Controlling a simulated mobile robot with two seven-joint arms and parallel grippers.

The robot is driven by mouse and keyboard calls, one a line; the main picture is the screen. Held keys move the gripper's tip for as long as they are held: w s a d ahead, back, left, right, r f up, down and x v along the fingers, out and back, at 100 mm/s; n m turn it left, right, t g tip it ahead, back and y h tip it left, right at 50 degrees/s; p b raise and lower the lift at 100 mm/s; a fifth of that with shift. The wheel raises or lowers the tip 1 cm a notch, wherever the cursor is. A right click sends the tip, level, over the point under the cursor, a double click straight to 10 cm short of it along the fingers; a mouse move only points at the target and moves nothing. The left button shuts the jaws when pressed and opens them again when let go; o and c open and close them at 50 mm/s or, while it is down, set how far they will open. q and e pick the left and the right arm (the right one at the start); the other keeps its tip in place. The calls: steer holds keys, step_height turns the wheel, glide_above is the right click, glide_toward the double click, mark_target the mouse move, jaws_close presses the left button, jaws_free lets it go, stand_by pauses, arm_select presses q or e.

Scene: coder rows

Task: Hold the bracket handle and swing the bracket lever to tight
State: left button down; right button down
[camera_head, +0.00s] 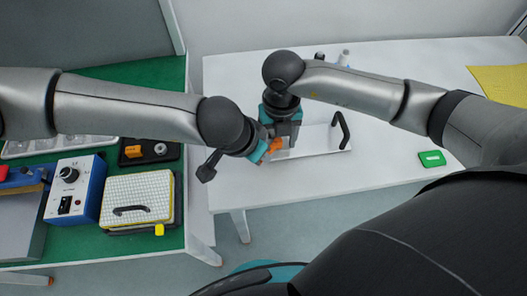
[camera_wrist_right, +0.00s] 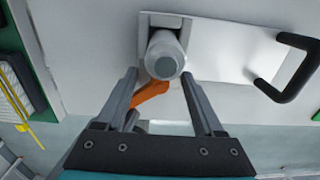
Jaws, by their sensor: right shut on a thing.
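The bracket is a pale flat plate (camera_head: 318,142) on the white table, also in the right wrist view (camera_wrist_right: 225,45). A black bar handle (camera_head: 341,130) rises at its right end and shows in the right wrist view (camera_wrist_right: 292,68). A grey round post (camera_wrist_right: 165,62) stands at its left part. An orange lever (camera_head: 274,147) lies beside the post, partly hidden, and shows in the right wrist view (camera_wrist_right: 151,94). My right gripper (camera_wrist_right: 160,75) is shut with the grey post between its fingers. My left gripper (camera_head: 266,151) is at the orange lever; its fingers are unclear.
The green bench at left carries a blue box with a knob (camera_head: 74,188), a gridded plate (camera_head: 138,199) and a black tray (camera_head: 149,151). A green block (camera_head: 432,158) and a yellow cloth (camera_head: 502,84) lie on the right. The table's front right is clear.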

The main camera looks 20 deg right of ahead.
stand_by(0.3)
arm_select(q)
steer(key=c, duration=0.8)
jaws_free()
steer(key=v, duration=1.2)
steer(key=shift+w, duration=0.1)
steer(key=shift+c, duration=0.2)
